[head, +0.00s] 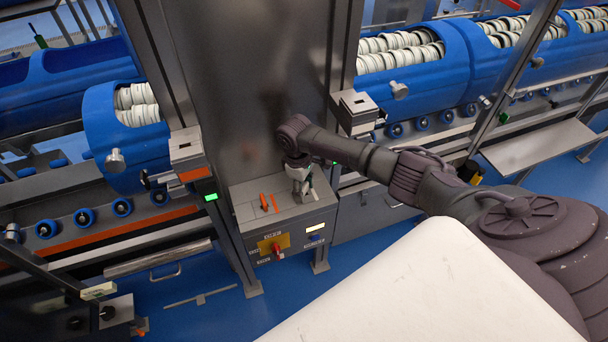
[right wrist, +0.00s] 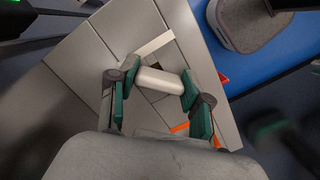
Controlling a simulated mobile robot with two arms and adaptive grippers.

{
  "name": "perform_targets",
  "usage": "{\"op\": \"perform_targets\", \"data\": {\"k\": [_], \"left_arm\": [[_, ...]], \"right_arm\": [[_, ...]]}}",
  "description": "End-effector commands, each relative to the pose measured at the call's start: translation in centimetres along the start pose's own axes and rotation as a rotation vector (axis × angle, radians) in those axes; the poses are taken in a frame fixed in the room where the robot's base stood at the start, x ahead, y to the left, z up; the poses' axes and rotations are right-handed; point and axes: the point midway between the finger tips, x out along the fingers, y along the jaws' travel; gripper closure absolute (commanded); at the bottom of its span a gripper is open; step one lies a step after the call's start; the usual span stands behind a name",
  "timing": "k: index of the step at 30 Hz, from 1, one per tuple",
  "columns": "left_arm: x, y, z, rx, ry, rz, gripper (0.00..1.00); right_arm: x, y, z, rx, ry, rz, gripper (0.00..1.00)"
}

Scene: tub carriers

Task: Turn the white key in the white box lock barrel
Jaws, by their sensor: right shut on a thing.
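The white key (right wrist: 160,82) lies between the green-padded fingertips of my right gripper (right wrist: 161,86) in the right wrist view, with a pad at each end. The gripper is shut on it. In the head view my right gripper (head: 299,185) points down at the right part of the top of a grey control box (head: 243,210). There the fingers hide the key. The lock barrel under the key is hidden, so I cannot tell how far the key is turned. My left gripper is not in view.
Orange handles (head: 264,203) stand on the box top, left of my gripper. The box front has a yellow plate (head: 274,243) and a red knob (head: 277,252). A steel column (head: 250,80) rises behind. Blue tub carriers (head: 125,140) stand on both sides.

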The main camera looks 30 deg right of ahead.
Motion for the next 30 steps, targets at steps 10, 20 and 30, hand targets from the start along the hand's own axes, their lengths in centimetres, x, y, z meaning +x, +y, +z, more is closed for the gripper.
{"op": "perform_targets", "data": {"k": [10,20,30], "left_arm": [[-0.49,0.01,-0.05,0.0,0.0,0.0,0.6],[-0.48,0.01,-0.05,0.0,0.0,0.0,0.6],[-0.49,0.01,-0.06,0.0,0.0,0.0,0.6]], "right_arm": [[0.0,-0.03,0.04,0.33,-0.001,-0.042,0.89],[0.02,-0.1,-0.01,0.477,0.0,-0.062,0.89],[-0.05,0.0,0.02,0.711,-0.001,-0.087,0.89]]}}
